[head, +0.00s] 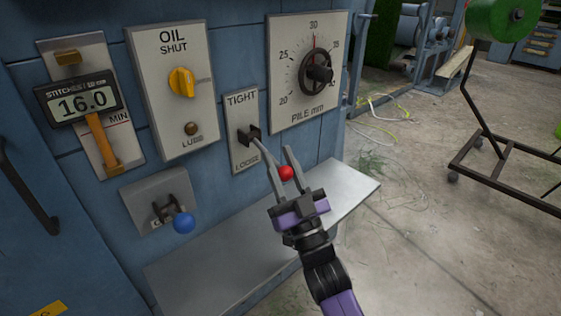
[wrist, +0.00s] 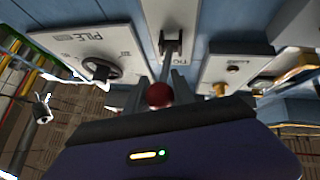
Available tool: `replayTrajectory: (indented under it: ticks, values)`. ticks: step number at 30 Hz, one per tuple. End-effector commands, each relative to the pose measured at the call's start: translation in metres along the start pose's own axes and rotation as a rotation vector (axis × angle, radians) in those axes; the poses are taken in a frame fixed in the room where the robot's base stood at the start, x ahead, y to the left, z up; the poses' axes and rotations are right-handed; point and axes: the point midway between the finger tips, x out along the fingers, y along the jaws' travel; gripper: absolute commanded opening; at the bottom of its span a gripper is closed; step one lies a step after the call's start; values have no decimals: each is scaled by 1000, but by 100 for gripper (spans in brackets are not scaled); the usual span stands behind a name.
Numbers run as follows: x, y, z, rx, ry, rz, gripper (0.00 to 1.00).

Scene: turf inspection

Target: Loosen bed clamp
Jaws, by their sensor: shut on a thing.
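The bed clamp lever has a red ball knob (head: 286,172) and comes out of a slot in a light plate (head: 240,104) marked TIGHT at the top and LOOSE at the bottom. The lever sticks out toward me from the slot. My gripper (head: 273,152) has its fingers on either side of the lever and is shut on it around the knob. In the wrist view the red knob (wrist: 159,95) sits between the fingers, with the dark lever shaft (wrist: 170,62) running to its slot. Where the fingers touch is partly hidden.
A yellow oil knob (head: 181,81), a blue-knobbed lever (head: 184,222) and a pile dial (head: 318,68) flank the clamp plate. A digital stitch display (head: 77,98) is at left. A grey metal shelf (head: 215,265) juts out below. Open concrete floor lies right.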

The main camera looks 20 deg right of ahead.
Motion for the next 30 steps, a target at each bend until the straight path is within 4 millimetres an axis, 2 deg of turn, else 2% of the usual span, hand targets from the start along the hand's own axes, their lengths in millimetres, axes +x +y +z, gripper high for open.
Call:
replayTrajectory:
  ticks: [1,12,13,16,25,30]
  values:
    - [-6,2,11,-5,-27,6,0]
    - [-6,3,11,-6,-27,6,0]
    - [-6,3,11,-6,-27,6,32]
    - [-5,3,10,-5,-24,6,52]
    - [-3,1,6,-2,-14,3,52]
    - [-16,1,5,-2,-16,3,52]
